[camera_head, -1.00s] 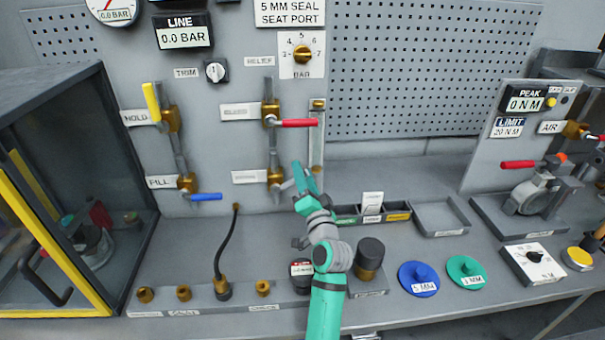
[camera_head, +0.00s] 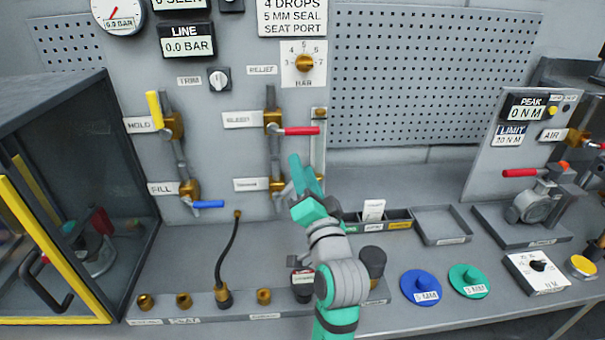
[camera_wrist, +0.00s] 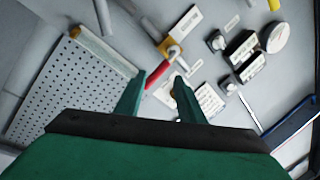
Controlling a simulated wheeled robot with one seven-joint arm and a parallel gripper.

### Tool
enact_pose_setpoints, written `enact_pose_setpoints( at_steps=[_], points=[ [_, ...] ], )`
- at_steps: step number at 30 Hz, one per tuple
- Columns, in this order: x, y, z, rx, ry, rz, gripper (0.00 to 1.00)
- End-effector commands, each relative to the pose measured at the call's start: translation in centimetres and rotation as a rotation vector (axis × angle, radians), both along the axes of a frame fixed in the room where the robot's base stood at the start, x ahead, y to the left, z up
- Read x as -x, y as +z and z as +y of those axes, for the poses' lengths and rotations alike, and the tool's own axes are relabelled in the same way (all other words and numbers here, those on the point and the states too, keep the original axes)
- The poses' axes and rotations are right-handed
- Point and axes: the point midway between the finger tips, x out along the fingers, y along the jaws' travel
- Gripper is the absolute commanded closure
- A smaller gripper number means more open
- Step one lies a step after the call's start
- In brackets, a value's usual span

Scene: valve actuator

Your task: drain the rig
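The line display (camera_head: 187,47) reads 0.0 BAR. The upper brass valve (camera_head: 273,122) beside the bleed label has a red handle (camera_head: 300,131) pointing right. The lower brass valve (camera_head: 276,185) has a blurred label, and its handle is mostly hidden by my gripper. My gripper (camera_head: 298,165) is in front of the panel, just right of the lower valve and below the red handle. In the wrist view my gripper (camera_wrist: 159,77) has its fingers apart with nothing held. The red handle (camera_wrist: 160,74) shows beyond the gap; contact cannot be told.
At left are the yellow hold handle (camera_head: 155,110), the blue fill handle (camera_head: 208,204) and a yellow-framed cabinet (camera_head: 50,245). A black hose (camera_head: 224,258) rises from the bench. Trays (camera_head: 442,226), a blue disc (camera_head: 420,287) and a green disc (camera_head: 467,281) lie at right.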

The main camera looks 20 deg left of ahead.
Motion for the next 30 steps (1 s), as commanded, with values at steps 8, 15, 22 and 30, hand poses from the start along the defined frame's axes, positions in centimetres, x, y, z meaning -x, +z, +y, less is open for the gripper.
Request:
enact_pose_setpoints(
  at_steps=[8,15,22,30],
  points=[
    [1.8,0.8,-0.5,0.0,0.001,0.0,0.65],
    [1.8,0.8,-0.6,0.0,0.0,0.0,0.65],
    [1.9,0.0,-0.2,0.108,-0.032,-0.056,1.0],
    [2.7,-3.3,1.6,0.651,-0.169,-0.341,1.0]
  ],
)
